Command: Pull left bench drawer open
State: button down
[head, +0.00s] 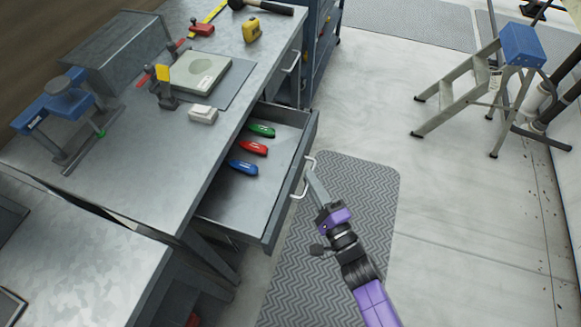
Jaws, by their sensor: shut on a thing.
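The left bench drawer (217,212) stands pulled out from under the metal workbench (190,135). Its inside shows a green, a red (253,148) and a blue (243,167) small tool lying on its floor. A pale bar handle (304,178) is on the drawer's front. My gripper (312,175) is at this handle, with its fingers shut on it. The exact contact of the fingertips is too small to see clearly.
A second drawer (289,68), shut, is farther along the bench. A grey ridged mat (370,190) lies on the floor below my arm. A step ladder (470,82) stands at the upper right. Open floor (460,220) lies right of the mat.

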jog(key=s+d+p, duration=0.1)
jog(key=s+d, duration=0.1)
jog(key=d, duration=0.4)
jog(key=shift+s+d, duration=0.2)
jog(key=shift+d, duration=0.15)
jog(key=shift+f, duration=0.1)
jog(key=c, duration=1.5)
grip_release()
jog(key=shift+v, duration=3.9)
